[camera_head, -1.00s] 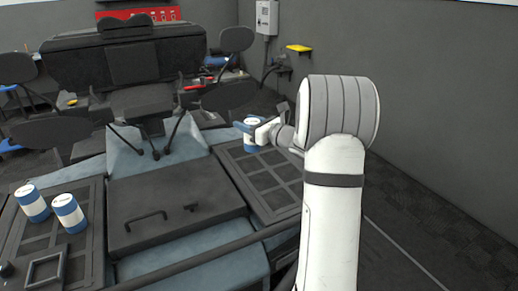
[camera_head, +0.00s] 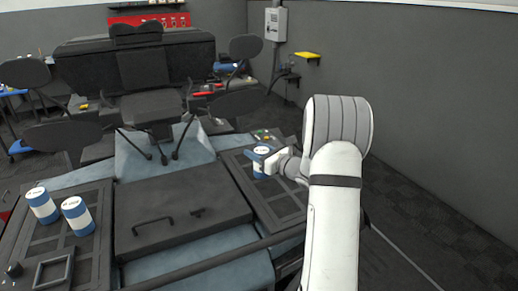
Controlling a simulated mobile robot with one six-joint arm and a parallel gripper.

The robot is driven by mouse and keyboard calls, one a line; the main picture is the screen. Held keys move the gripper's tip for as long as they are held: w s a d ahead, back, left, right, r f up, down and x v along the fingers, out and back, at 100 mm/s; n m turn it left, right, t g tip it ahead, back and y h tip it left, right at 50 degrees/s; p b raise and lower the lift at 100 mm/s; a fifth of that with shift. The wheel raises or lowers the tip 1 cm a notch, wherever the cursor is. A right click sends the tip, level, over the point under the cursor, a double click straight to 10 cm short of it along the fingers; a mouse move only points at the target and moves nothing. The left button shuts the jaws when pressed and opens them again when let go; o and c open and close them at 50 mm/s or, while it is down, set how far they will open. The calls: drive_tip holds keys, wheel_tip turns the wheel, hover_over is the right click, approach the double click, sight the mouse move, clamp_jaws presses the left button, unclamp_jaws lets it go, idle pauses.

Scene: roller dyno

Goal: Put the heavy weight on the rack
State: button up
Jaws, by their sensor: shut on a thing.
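My gripper (camera_head: 270,160) is at the right-hand dark grid panel, shut on a blue-and-white cylinder (camera_head: 262,167). The cylinder stands about upright. I cannot tell whether its base touches the panel, and part of it is hidden by the gripper. Two similar blue-and-white cylinders, one at the far left (camera_head: 42,206) and one just right of it (camera_head: 77,216), sit on the left grid panel (camera_head: 101,250). No label tells me which is the heavy weight. No rack stands out clearly; the right grid panel (camera_head: 290,207) has framed openings.
A dark cover with a handle (camera_head: 185,220) lies between the grid panels. A dark rail (camera_head: 205,258) crosses in front. Black seats and pads (camera_head: 152,105) stand behind. Small coloured items (camera_head: 263,136) lie beyond my gripper. The floor at right is clear beside the wall.

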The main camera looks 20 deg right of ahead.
drive_tip(key=o, duration=1.3)
drive_tip(key=shift+o, duration=0.2)
